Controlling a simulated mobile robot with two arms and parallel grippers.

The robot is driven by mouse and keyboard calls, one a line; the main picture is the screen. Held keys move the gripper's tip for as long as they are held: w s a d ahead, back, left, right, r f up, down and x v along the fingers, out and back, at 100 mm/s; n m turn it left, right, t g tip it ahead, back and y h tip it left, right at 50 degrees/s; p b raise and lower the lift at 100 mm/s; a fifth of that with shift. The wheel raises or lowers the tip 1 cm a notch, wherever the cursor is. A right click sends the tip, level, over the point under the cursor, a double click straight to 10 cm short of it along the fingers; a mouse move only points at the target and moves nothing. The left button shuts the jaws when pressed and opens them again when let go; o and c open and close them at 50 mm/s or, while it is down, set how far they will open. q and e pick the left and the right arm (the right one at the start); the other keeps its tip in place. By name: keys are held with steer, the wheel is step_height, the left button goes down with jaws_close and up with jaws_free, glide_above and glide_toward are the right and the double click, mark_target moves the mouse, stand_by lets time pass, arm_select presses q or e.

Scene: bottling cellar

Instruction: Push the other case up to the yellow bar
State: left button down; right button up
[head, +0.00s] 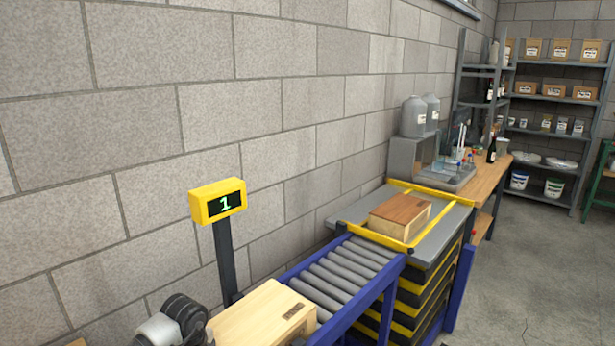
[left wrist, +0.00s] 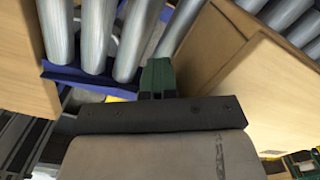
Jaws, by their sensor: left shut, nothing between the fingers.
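A pale wooden case (head: 262,314) sits on the roller conveyor at the bottom of the head view. Another wooden case (head: 400,214), with a browner top, rests on the grey lift table past the rollers. Yellow bars (head: 432,193) edge that table on several sides. My left gripper (left wrist: 157,78) is shut and empty, its dark green fingers over the rollers, with a wooden face (left wrist: 270,85) close on the right and another (left wrist: 22,62) on the left. I cannot tell whether it touches either. In the head view its fingers are hidden. My right gripper is out of view.
The blue-framed conveyor (head: 345,268) has bare rollers between the pale case and the lift table. A yellow display (head: 218,201) reading 1 stands on a post beside it. A workbench (head: 508,178) with bottles is beyond. Open floor (head: 545,270) lies right.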

mark_target(230, 342)
arm_select(q)
steer(key=shift+w+d+b, duration=0.5)
steer(key=shift+w+d, duration=0.35)
steer(key=shift+s+a+r+p, duration=0.1)
steer(key=shift+s+a+p, duration=0.1)
steer(key=shift+p, duration=0.2)
steer(key=shift+s+a, duration=0.2)
steer(key=shift+s+d+p, duration=0.3)
steer(key=shift+p, duration=0.3)
steer(key=shift+w+d+f+b, duration=0.2)
steer(key=shift+w+d+b, duration=1.05)
steer(key=shift+w+b, duration=0.1)
steer(key=shift+w+d+b, duration=1.2)
steer(key=shift+w, duration=0.1)
steer(key=shift+r, duration=0.1)
